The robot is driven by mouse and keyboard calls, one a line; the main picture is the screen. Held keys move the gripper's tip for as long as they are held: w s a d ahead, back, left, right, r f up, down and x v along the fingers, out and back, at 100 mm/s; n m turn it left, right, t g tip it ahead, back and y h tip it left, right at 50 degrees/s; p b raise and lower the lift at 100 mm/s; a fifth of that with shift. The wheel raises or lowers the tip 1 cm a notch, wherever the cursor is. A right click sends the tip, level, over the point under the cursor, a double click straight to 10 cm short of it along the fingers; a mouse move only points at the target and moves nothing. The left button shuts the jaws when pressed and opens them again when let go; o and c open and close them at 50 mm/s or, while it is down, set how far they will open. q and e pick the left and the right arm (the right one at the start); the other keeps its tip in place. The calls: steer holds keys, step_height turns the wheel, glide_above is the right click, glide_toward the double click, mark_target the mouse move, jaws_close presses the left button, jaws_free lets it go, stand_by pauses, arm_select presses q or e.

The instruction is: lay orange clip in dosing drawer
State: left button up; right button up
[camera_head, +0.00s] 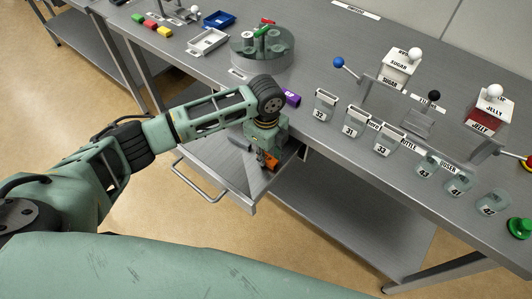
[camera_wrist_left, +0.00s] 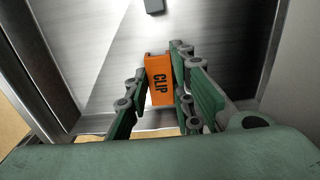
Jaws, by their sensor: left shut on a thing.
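The orange clip (camera_head: 271,162) shows low at the left gripper in the head view. In the left wrist view the clip (camera_wrist_left: 160,78), marked CLIP, stands between the two fingers. My left gripper (camera_head: 266,155) is shut on it, with its fingers pointing down. The drawer (camera_head: 214,164) is pulled out from under the table edge, with a bar handle at its front. The gripper and clip are over or inside the drawer; I cannot tell if the clip touches its metal floor (camera_wrist_left: 105,60). My right gripper is not in view.
On the table, a purple piece (camera_head: 291,97) lies near the edge above the drawer. Labelled cups such as 32 (camera_head: 325,105) stand along the edge to the right. A round clear-walled fixture (camera_head: 262,48) stands behind the arm.

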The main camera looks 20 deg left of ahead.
arm_select(q)
steer(key=shift+f, duration=0.15)
steer(key=o, duration=0.8)
step_height(320, 180, up, 12)
steer(key=shift+r+p, duration=0.2)
steer(key=shift+p, duration=0.1)
